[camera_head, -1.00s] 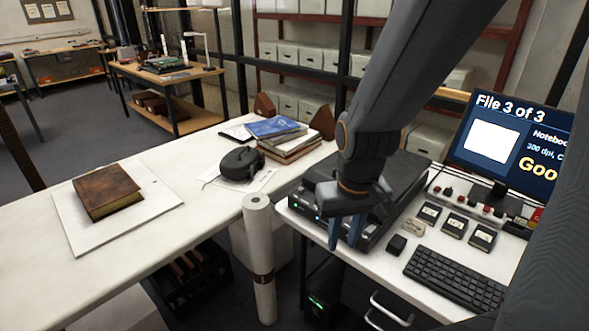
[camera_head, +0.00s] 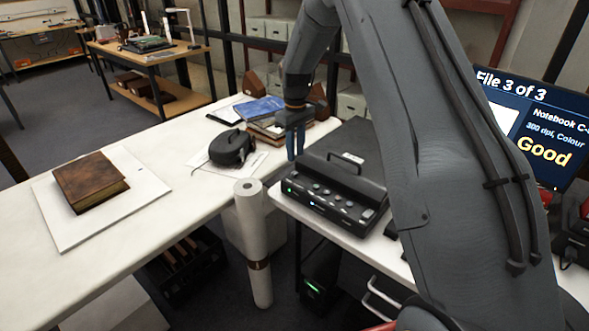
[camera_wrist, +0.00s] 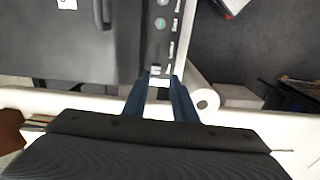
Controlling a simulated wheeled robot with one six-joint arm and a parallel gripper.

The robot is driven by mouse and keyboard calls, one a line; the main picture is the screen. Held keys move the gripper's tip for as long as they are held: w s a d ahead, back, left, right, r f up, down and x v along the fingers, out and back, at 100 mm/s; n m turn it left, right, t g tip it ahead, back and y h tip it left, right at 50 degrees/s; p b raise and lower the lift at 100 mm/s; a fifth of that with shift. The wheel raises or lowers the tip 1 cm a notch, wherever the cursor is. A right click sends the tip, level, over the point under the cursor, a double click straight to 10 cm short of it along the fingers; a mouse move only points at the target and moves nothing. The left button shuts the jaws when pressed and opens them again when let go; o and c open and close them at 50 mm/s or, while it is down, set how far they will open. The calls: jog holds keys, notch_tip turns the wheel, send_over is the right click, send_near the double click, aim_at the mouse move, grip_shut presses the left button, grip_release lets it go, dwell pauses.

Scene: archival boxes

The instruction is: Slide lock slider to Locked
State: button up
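The black scanner (camera_head: 362,150) stands on the white desk. Its front control panel (camera_head: 325,197) carries several round buttons and a green light at the left end. My gripper (camera_head: 293,148) points down near the scanner's left end, beside the panel. In the wrist view the two blue fingers (camera_wrist: 162,77) are apart with nothing held. A small pale piece, perhaps the lock slider (camera_wrist: 160,70), shows on the end of the panel near the fingertips. Its position and label are too small to read, and I cannot tell whether a finger touches it.
A paper roll (camera_head: 254,240) stands in front of the gap between desk and long table. A black headset-like object (camera_head: 232,148), stacked books (camera_head: 262,112) and a brown book (camera_head: 90,182) lie on the table. The monitor (camera_head: 530,130) reads "File 3 of 3" and "Good".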

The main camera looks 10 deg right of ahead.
aim_at(295, 172)
jog(key=shift+w+f, duration=0.55)
jog(key=shift+w, duration=0.15)
jog(key=shift+f+p, duration=1.25)
jog(key=shift+f, duration=2.5)
grip_shut()
